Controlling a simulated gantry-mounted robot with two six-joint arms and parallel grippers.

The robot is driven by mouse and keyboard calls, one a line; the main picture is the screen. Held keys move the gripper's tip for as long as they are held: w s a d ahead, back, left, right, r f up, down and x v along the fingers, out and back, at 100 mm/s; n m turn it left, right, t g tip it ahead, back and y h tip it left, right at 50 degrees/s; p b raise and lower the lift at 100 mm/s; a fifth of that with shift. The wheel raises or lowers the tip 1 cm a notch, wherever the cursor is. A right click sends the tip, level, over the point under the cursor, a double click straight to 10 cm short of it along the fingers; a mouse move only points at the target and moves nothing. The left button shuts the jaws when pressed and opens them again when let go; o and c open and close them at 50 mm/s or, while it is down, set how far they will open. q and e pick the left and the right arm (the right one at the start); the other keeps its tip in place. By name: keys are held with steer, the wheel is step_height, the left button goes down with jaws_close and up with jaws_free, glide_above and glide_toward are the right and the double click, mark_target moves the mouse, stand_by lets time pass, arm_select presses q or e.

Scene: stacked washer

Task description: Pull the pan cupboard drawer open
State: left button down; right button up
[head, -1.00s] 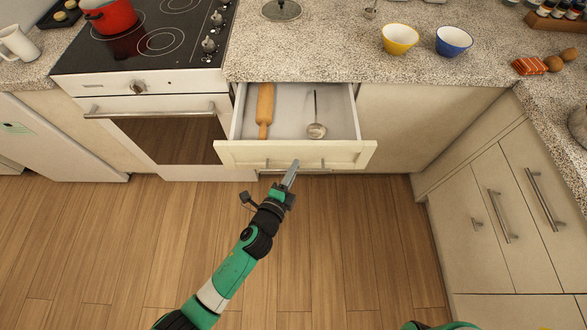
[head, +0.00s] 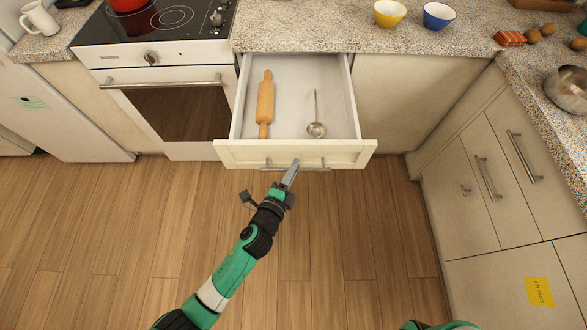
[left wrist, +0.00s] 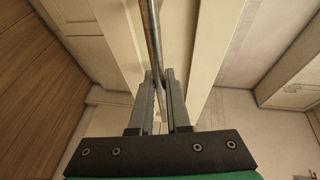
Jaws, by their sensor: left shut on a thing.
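The cream drawer (head: 235,153) stands pulled out well past the counter edge, between the oven and a closed cupboard front. A wooden rolling pin (head: 265,102) and a metal ladle (head: 316,129) lie inside it. My left gripper (head: 292,170) is at the drawer front, shut on its metal bar handle (head: 312,168). In the left wrist view the handle bar (left wrist: 153,38) runs between the two fingers of my left gripper (left wrist: 159,82). The right gripper is out of view.
The oven (head: 170,112) and hob are left of the drawer. The speckled counter (head: 300,35) holds a yellow bowl (head: 389,13) and a blue bowl (head: 440,16). Closed cabinets (head: 480,190) stand on the right. The wooden floor (head: 350,240) before the drawer is clear.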

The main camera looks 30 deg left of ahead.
arm_select(q)
steer(key=c, duration=0.9)
jaws_free()
steer(key=shift+s, duration=0.1)
steer(key=s, duration=0.3)
steer(key=s+r+p, duration=0.1)
steer(key=s, duration=0.3)
steer(key=s+r, duration=0.1)
steer(key=s, duration=0.3)
steer(key=shift+s+d+p, duration=0.15)
steer(key=shift+d+p, duration=0.1)
steer(key=shift+p, duration=0.05)
steer(key=shift+a, duration=0.1)
